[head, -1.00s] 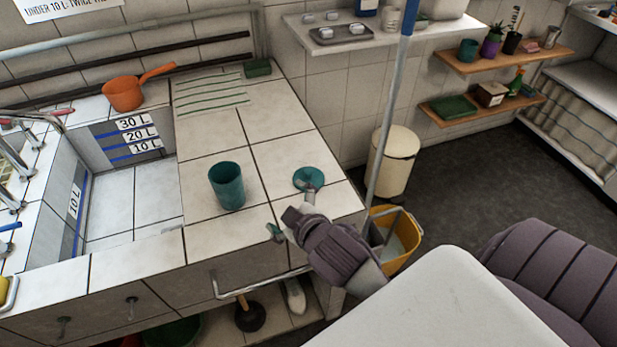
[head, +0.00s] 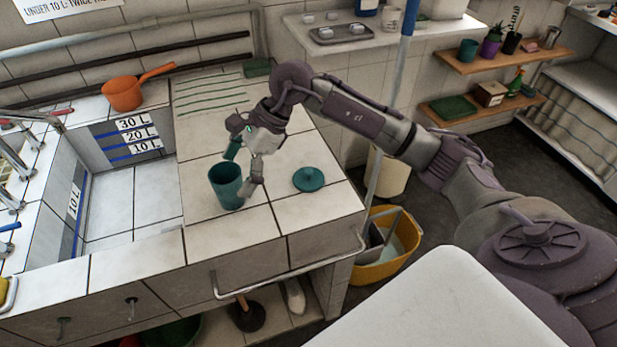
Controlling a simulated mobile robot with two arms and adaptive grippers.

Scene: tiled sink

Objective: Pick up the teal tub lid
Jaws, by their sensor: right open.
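The teal tub lid (head: 308,180) lies flat on the white tiled counter, with a small knob on top. The teal tub (head: 226,188) stands upright to its left, open at the top. My right gripper (head: 241,170) is open and empty-looking. Its fingers point down at the tub's right and far side, close to the rim; I cannot tell whether they touch it. The gripper is to the left of the lid and apart from it. My left gripper is out of view.
A tiled sink basin (head: 130,190) lies to the left. An orange dipper (head: 122,95) sits at the back. A blue-topped pole (head: 390,105) rises beside the counter's right edge, from a yellow bucket (head: 385,262). A metal rail (head: 290,278) runs along the counter front.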

